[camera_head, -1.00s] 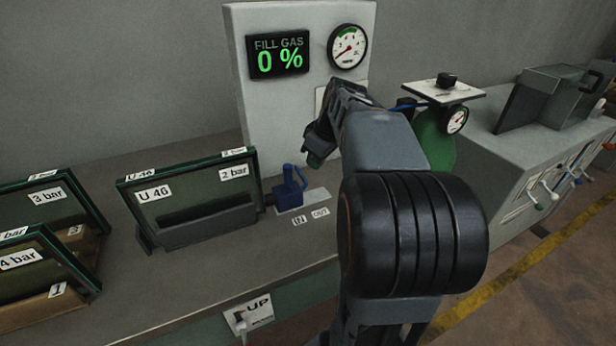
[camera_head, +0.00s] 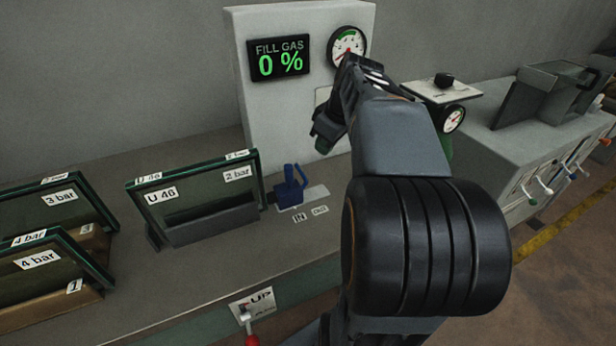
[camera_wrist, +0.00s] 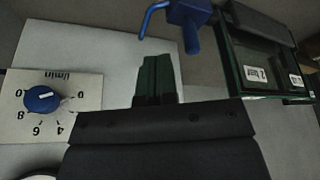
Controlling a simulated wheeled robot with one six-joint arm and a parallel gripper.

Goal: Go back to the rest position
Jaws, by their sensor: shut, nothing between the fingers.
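My gripper (camera_head: 322,142) is raised in front of the white panel (camera_head: 262,112), above the bench and a little right of the blue valve handle (camera_head: 290,188). In the wrist view its green fingers (camera_wrist: 155,78) are together with nothing between them. The blue valve stands on the bench beside the IN and OUT labels, and it also shows at the top of the wrist view (camera_wrist: 188,18). My arm hides part of the panel and most of the green cylinder at the right.
A glass frame marked U 46 (camera_head: 205,200) stands in a grey holder left of the valve. More frames marked 3 bar (camera_head: 60,205) and 4 bar (camera_head: 45,262) stand at far left. A flow dial (camera_wrist: 42,98) is near the gripper. The display (camera_head: 279,54) reads 0 %.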

